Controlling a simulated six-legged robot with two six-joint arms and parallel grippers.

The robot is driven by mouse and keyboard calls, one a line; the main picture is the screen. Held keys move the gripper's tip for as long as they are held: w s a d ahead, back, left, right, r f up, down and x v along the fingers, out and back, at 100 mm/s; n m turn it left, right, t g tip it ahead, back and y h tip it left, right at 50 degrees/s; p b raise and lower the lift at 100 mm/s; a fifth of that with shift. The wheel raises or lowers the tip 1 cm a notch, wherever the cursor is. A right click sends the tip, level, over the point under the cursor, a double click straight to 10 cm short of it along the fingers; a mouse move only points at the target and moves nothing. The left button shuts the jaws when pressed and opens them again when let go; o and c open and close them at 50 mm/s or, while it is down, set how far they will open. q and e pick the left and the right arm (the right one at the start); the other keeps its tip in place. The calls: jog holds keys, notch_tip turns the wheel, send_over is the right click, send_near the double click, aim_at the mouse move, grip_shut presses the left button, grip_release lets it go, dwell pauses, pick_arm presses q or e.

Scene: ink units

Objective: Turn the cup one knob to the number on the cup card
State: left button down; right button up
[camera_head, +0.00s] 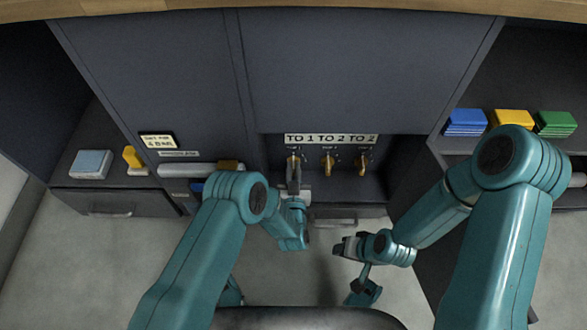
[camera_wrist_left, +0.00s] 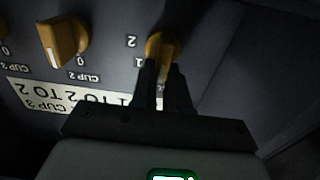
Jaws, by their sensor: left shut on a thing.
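The cup one knob (camera_head: 292,163) is orange and is the leftmost of three on the dark panel. My left gripper (camera_head: 293,183) is shut on it; in the left wrist view, which shows the panel upside down, the dark fingers close on the knob (camera_wrist_left: 163,45). The cup card (camera_head: 331,139) above the knobs reads TO 1, TO 2, TO 2, with TO 1 above the cup one knob. My right gripper (camera_head: 345,247) is away from the panel, low in front; its jaws are unclear.
The cup two knob (camera_wrist_left: 62,40) and cup three knob (camera_head: 362,160) sit close beside it. Blue, yellow and green stacks (camera_head: 513,121) lie on the right shelf. A light blue block (camera_head: 91,164) lies on the left shelf. A drawer (camera_head: 342,214) is below the knobs.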

pick_arm(q)
jog(key=shift+w+r+m, duration=0.1)
jog(key=shift+w+m, duration=0.05)
jog(key=shift+m, duration=0.15)
jog(key=m, duration=0.2)
jog(key=shift+d+m, duration=0.25)
jog(key=shift+m, duration=0.05)
jog(key=m, duration=0.5)
jog(key=shift+w+d, duration=0.1)
jog(key=shift+d, duration=0.3)
jog(key=shift+m, duration=0.4)
jog(key=c, duration=1.1)
grip_release()
jog(key=shift+f, duration=0.3)
